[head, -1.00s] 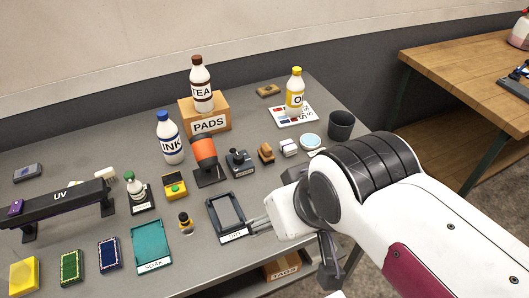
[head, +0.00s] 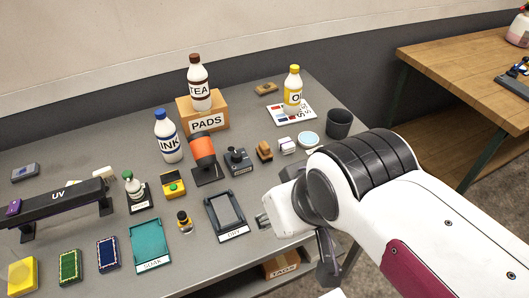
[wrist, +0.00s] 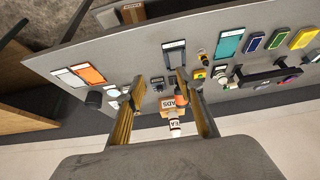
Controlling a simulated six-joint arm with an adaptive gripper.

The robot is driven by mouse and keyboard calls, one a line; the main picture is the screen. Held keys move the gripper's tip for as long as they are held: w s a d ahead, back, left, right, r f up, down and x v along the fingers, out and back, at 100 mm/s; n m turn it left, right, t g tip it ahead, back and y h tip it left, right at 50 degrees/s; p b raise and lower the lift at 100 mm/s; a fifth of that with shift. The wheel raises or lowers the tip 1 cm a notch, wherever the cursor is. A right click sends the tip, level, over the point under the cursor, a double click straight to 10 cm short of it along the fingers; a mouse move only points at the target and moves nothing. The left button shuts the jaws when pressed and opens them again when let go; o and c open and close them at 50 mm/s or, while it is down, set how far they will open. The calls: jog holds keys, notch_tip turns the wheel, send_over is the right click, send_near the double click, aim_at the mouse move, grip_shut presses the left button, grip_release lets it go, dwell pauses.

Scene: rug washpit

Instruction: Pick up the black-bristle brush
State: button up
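No brush with clearly black bristles can be made out. A small brown wooden block (head: 264,151), possibly a brush, stands on the grey table right of the black stamp-like tool. Another brown block (head: 266,89) lies near the back edge; bristles cannot be told on either.
Around lie the DRY frame (head: 225,213), teal SOAK tray (head: 151,244), black stamp-like tool (head: 238,160), white block (head: 287,145) and dark cup (head: 339,124). The PADS box (head: 203,113), TEA bottle (head: 198,84), INK bottle (head: 168,138) and yellow-capped bottle (head: 293,90) stand further back.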

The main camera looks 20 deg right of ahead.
jog(key=shift+w, duration=0.1)
jog(key=w+d+f+t+h, duration=0.1)
jog(key=w+d+f, duration=0.15)
jog(key=w, duration=0.45)
jog(key=w+d+f+t, duration=0.1)
jog(key=w+d, duration=0.3)
jog(key=w, duration=0.2)
jog(key=w+d+f+t+h, duration=0.1)
jog(key=w+d+f, duration=0.15)
jog(key=w, duration=0.45)
jog(key=w+d+f+t, duration=0.2)
jog(key=w+d+f, duration=0.1)
jog(key=w+f, duration=0.25)
jog(key=t+y, duration=0.2)
send_near(267, 146)
jog(key=w, duration=0.3)
jog(key=shift+s+f+t, duration=0.1)
jog(key=shift+f+t, duration=0.6)
jog(key=shift+f, duration=0.4)
jog(key=shift+x, duration=1.35)
